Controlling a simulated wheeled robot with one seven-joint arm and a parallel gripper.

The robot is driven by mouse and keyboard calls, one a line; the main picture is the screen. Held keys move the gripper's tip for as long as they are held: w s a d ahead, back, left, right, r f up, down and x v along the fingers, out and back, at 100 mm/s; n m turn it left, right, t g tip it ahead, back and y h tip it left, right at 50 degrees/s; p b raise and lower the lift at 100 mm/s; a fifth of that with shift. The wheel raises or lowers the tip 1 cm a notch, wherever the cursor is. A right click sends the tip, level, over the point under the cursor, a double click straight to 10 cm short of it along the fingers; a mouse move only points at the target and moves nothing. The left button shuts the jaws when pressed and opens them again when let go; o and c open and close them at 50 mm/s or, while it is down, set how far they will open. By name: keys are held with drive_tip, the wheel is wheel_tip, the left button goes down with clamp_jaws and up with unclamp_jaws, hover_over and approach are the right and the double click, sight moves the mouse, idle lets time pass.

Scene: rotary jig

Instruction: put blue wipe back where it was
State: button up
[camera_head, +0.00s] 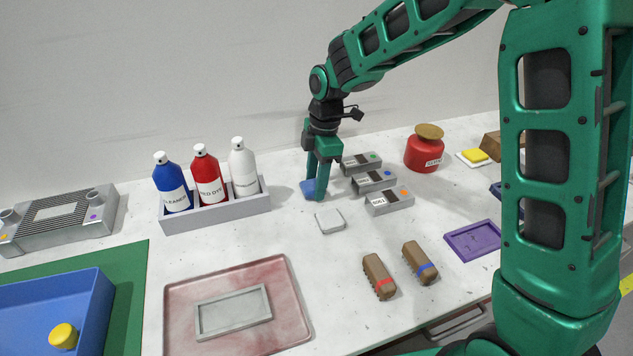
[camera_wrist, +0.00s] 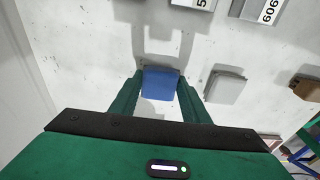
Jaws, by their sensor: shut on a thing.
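The blue wipe (camera_head: 308,188) is a small flat folded pad at the back middle of the white table. My gripper (camera_head: 316,190) is pointed down over it and shut on it. In the wrist view the blue wipe (camera_wrist: 160,84) lies between the two green fingers of my gripper (camera_wrist: 160,92). It is at or just above the table surface; I cannot tell whether it touches. A white wipe (camera_head: 330,220) lies flat on the table just in front of my gripper, and it also shows in the wrist view (camera_wrist: 225,87).
Several grey labelled blocks (camera_head: 374,181) are close on the right. A red jar (camera_head: 424,153) stands further right. Two brown brushes (camera_head: 378,277) and a reddish tray (camera_head: 290,325) are in front.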

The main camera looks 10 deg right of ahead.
drive_tip(key=shift+s+f, duration=0.1)
drive_tip(key=shift+f, duration=0.4)
